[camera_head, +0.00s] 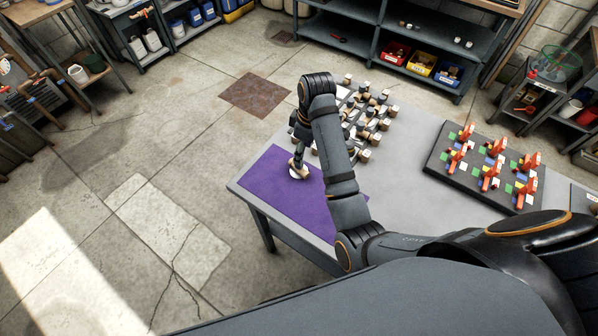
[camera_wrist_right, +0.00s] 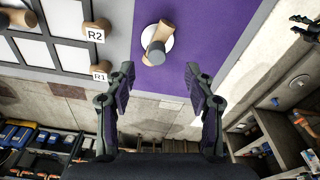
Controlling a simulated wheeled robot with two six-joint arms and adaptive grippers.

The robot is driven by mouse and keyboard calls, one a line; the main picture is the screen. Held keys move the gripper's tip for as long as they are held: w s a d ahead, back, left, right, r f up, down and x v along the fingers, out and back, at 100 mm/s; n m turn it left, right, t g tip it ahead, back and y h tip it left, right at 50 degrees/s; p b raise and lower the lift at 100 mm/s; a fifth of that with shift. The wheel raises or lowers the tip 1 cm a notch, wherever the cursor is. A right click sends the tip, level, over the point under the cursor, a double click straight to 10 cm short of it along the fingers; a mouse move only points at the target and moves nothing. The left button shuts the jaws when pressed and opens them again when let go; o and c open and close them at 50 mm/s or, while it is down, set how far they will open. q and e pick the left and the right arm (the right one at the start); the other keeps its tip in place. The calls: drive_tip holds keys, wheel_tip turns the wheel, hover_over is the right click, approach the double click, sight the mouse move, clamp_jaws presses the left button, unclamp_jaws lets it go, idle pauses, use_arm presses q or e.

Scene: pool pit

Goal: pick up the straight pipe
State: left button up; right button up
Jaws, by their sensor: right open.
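A tray of several fittings (camera_head: 368,118), with R1 and R2 labels in the wrist view, lies behind the mat. A black board (camera_head: 430,165) with orange valves is on the table's right. Shelves (camera_head: 385,48) stand behind. The mat's left part is clear.

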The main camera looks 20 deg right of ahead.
drive_tip(key=f, duration=0.1)
drive_tip(key=f+b, duration=0.1)
drive_tip(key=shift+w+f, duration=0.3)
drive_tip(key=shift+f, duration=0.05)
drive_tip(key=shift+w+a+f, duration=0.1)
drive_tip(key=shift+w+f, duration=0.05)
drive_tip(key=shift+f, duration=0.1)
drive_tip(key=f+b, duration=0.2)
drive_tip(key=b, duration=0.1)
drive_tip(key=shift+a+f, duration=0.2)
drive_tip(key=shift+a, duration=0.05)
drive_tip(key=shift+w+a+f+b, duration=0.1)
drive_tip(key=shift+w+f+b, duration=0.1)
drive_tip(key=shift+f, duration=0.3)
drive_tip(key=shift+w+a+f+b, duration=0.1)
drive_tip(key=shift+f+b, duration=0.05)
drive_tip(key=shift+f, duration=0.4)
drive_tip(key=shift+s+d, duration=0.1)
drive_tip(key=shift+c, duration=1.7)
use_arm(q)
wheel_tip(320, 180, down, 6)
drive_tip(key=w, duration=0.2)
drive_tip(key=shift+w+d, duration=0.2)
drive_tip(key=shift+d, duration=0.1)
use_arm(e)
clamp_jaws()
